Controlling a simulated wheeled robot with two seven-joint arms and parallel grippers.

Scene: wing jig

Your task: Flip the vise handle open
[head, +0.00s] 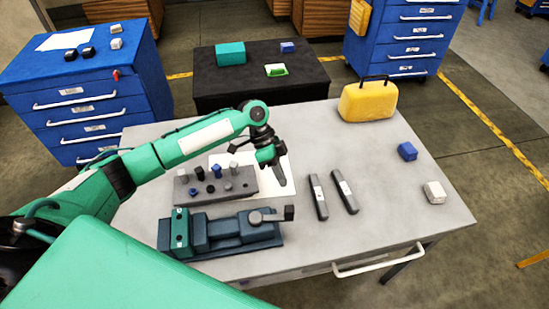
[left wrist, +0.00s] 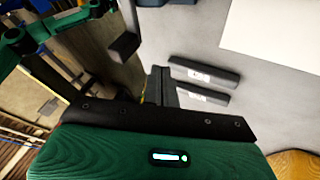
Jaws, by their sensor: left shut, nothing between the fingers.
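The blue-grey vise (head: 215,234) lies along the front of the grey table in the head view. Its handle (head: 270,216) is at its right end and ends in a dark block (head: 289,213). A dark block that looks like the handle end also shows in the left wrist view (left wrist: 123,47). My left gripper (head: 283,182) is shut and empty, pointing down above the table, behind the handle and apart from it. Its dark fingers show in the left wrist view (left wrist: 161,86). My right gripper is not in view.
A grey peg block (head: 216,186) with several pegs stands behind the vise. Two dark bars (head: 318,197) (head: 345,191) lie right of the gripper. A blue block (head: 407,151), a white block (head: 434,192) and a yellow case (head: 367,102) are farther right. The front right tabletop is clear.

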